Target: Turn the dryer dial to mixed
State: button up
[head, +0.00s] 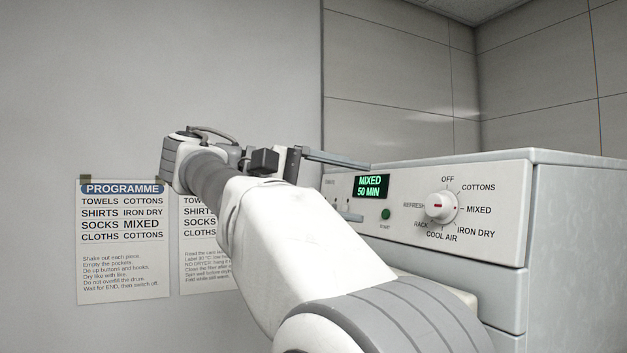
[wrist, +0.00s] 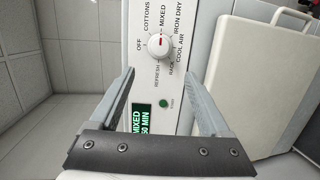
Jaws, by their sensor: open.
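The dryer dial (head: 441,207) is a round white knob with a red mark, on the white front panel at the right of the head view. Its mark lies level, towards the MIXED label at its right. In the wrist view the dial (wrist: 160,45) shows its red mark pointing up to MIXED. The green display (head: 370,186) reads MIXED 50 MIN. My gripper (wrist: 160,73) is open and empty, its fingers apart on either side below the dial and not touching it. In the head view a finger shows left of the dial, near the panel's top edge.
A green button (head: 385,214) sits between display and dial. Programme sheets (head: 124,240) hang on the grey wall at left, the second partly hidden by my arm. A cream panel with a handle (wrist: 270,80) stands right of the control strip in the wrist view.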

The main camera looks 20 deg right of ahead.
jog(key=shift+w+a+r+p, duration=0.1)
jog(key=shift+a+r+p, duration=0.1)
jog(key=shift+a, duration=0.5)
jog(key=shift+w+a+r+p, duration=0.1)
jog(key=shift+a+p, duration=0.05)
jog(key=shift+a, duration=0.55)
jog(key=shift+a+r+p, duration=0.1)
jog(key=shift+a+p, duration=0.1)
jog(key=shift+a, duration=0.5)
jog(key=s+d+f+n+t+y, duration=0.1)
jog(key=d+f+n+t+y, duration=0.15)
jog(key=f, duration=0.45)
jog(key=s+d+f+n+t+y, duration=0.1)
jog(key=s+d+f+y, duration=0.1)
jog(key=d+f+y, duration=0.35)
jog(key=s+a+f+m+t+y, duration=0.1)
jog(key=s+a+f, duration=0.3)
jog(key=f, duration=0.4)
jog(key=s+a+f+t+y+b, duration=0.1)
jog(key=s+a+f+y, duration=0.3)
jog(key=f, duration=0.5)
jog(key=s+a+f+m+t+y, duration=0.1)
jog(key=s+a+f+y, duration=0.2)
jog(key=f, duration=0.6)
jog(key=s+a, duration=0.2)
jog(key=a, duration=0.1)
jog(key=shift+s+m+t+b, duration=0.15)
jog(key=shift+m+t+b, duration=0.2)
jog(key=shift+b, duration=0.05)
